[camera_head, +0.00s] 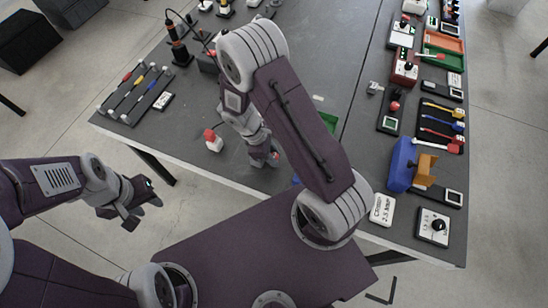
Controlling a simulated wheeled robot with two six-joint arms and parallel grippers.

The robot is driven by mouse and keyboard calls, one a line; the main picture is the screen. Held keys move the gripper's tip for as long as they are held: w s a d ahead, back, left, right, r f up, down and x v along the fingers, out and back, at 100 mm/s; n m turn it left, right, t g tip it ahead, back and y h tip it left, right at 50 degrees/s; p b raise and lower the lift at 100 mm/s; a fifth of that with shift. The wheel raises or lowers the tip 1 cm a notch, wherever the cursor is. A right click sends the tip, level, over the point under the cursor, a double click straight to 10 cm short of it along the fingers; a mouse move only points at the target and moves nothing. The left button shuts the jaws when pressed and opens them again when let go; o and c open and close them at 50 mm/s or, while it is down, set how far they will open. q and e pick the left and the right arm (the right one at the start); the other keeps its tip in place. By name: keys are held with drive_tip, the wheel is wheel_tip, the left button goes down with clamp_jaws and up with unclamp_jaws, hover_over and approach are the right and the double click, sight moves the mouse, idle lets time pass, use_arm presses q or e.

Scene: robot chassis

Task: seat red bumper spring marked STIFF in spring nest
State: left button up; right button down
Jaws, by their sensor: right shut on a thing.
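My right gripper (265,160) points down close above the table's near part. It is shut on a small red thing (275,153), mostly hidden by the fingers. It may be the red bumper spring, but no STIFF mark can be read. A white block with a red top (214,141) stands on the table left of this gripper. I cannot make out the spring nest; my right arm covers part of the table. My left gripper (146,207) is empty, with its fingers apart, over the floor left of the table.
A dark rack with several coloured-handled tools (135,95) lies at the left edge. On the right stand a blue and orange holder (402,165), a white label block (383,210), a knob box (433,227) and a green tray (440,62). The table's middle back is clear.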

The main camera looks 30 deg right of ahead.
sight(277, 156)
wheel_tip(277, 156, up, 4)
drive_tip(key=shift+f, duration=0.25)
drive_tip(key=s+d+r+b, duration=0.4)
drive_tip(key=s+r, duration=0.2)
drive_tip(key=s, duration=0.5)
drive_tip(key=shift+r+b, duration=0.25)
drive_tip(key=shift+b, duration=0.1)
